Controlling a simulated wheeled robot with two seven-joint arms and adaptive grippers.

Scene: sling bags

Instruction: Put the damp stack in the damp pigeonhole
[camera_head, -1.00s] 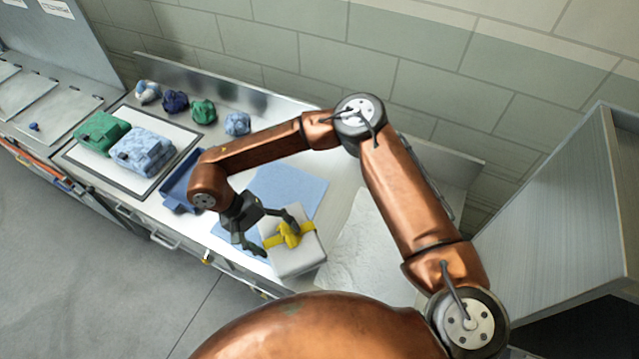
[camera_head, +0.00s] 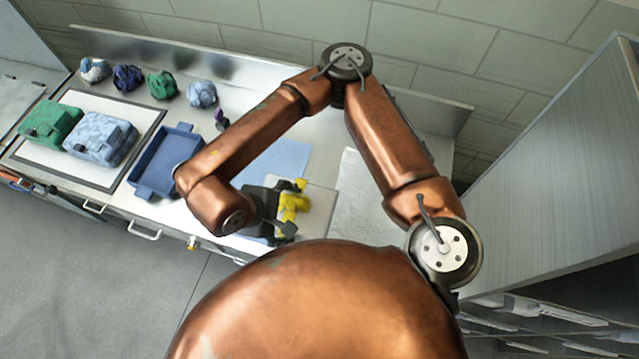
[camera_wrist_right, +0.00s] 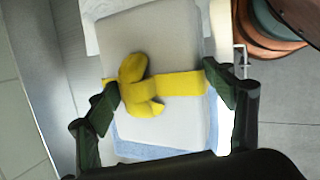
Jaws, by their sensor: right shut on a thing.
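A pale grey stack (camera_head: 318,212) with a yellow knotted band (camera_head: 294,201) lies at the counter's front, partly over a light blue cloth (camera_head: 283,158). In the right wrist view the fingers (camera_wrist_right: 164,92) are shut on the stack (camera_wrist_right: 160,45) from both sides, level with the yellow band (camera_wrist_right: 180,84). A shelf unit with slots (camera_head: 550,315) shows at the lower right; I cannot tell which slot is the damp one. My left gripper is not in view.
A blue tray (camera_head: 142,187) stands left of the cloth. Green (camera_head: 50,124) and pale blue (camera_head: 100,138) folded bags lie on a framed mat, with several crumpled bundles behind. A white textured sheet (camera_head: 362,195) lies right of the stack. A tall grey panel (camera_head: 560,170) rises at right.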

